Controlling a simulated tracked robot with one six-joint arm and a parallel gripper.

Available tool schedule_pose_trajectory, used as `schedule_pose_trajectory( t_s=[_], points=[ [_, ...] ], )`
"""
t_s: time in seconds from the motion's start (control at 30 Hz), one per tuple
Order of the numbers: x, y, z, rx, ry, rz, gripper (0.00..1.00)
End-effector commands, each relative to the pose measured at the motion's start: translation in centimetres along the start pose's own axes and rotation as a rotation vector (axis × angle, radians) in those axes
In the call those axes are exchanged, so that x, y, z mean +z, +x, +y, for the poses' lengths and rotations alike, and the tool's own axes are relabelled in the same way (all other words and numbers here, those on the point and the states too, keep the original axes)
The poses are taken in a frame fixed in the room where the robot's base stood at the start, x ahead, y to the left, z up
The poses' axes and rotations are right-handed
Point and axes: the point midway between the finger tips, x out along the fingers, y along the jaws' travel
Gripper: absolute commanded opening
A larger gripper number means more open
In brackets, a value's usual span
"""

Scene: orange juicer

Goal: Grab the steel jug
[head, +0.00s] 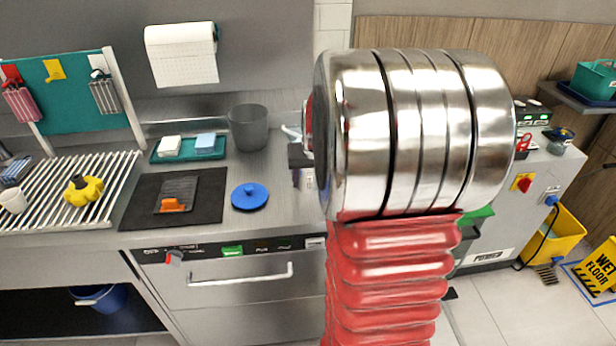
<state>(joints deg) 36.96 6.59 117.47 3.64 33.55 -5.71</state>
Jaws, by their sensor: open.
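I do not clearly see a steel jug. A plain dark grey open vessel (249,128) stands upright at the back of the counter, left of my arm. Its material is hard to tell, and no handle or spout shows on it. My own arm's large shiny joint and red sleeve fill the right middle of the head view and hide much of the counter behind them. I cannot make out my gripper or its fingertips. A small dark block (299,156) peeks out just left of the joint; I cannot tell what it is.
A blue round lid (250,196) lies in front of the grey vessel. A teal tray (189,149) and a black mat (140,206) lie to the left, beside a ribbed drainer (44,210) with yellow and white items. A yellow bucket (566,239) stands on the floor at right.

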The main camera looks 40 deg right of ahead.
Motion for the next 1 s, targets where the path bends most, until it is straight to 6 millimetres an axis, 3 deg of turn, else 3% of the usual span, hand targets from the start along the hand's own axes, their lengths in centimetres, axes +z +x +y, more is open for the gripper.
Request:
schedule_pose_trajectory(
  t_s=[0.17, 0.57, 1.0],
  points=[
    [0.0, 0.7, 0.0, 0.0, 0.0, -0.003, 0.57],
    [-0.3, 4.9, 0.0, 0.0, 0.001, -0.002, 0.57],
    [-0.3, 5.2, 0.1, 0.001, 0.002, 0.0, 0.57]
  ],
)
